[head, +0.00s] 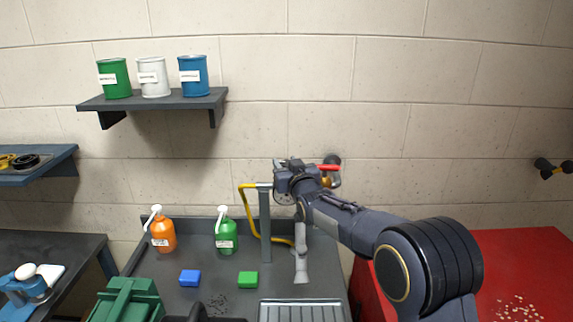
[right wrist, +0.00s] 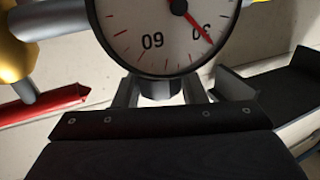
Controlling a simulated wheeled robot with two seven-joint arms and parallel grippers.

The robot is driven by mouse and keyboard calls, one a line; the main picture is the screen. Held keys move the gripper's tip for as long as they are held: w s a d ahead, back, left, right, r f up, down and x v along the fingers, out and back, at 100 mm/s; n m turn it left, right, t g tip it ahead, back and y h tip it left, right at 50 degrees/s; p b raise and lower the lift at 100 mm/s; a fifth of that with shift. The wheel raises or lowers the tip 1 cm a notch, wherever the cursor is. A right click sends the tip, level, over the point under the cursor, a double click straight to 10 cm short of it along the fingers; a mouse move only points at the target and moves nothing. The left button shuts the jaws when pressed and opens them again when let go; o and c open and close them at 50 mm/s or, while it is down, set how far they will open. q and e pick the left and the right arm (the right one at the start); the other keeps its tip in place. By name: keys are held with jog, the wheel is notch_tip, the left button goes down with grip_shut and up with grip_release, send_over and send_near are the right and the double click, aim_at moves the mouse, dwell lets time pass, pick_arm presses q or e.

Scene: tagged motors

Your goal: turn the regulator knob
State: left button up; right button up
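The regulator's round gauge (right wrist: 160,35) fills the top of the right wrist view. It has a white face, upside-down numbers and a red needle. My left gripper is not in view.
A red lever (head: 329,167) is beside the wrist. A grey post (head: 265,225) and yellow pipe (head: 247,215) stand to the left. Orange (head: 162,236) and green (head: 226,236) pump bottles and blue (head: 190,277) and green (head: 248,279) blocks are on the bench.

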jog(key=c, duration=0.4)
jog(key=shift+f+n+g+y+b, duration=0.3)
jog(key=shift+n+y+b, duration=0.2)
jog(key=shift+y, duration=0.3)
jog(key=shift+r, duration=0.2)
jog(key=shift+n+y, duration=0.3)
jog(key=shift+y, duration=0.1)
jog(key=o, duration=1)
jog(key=shift+r, duration=0.1)
jog(key=shift+c, duration=0.2)
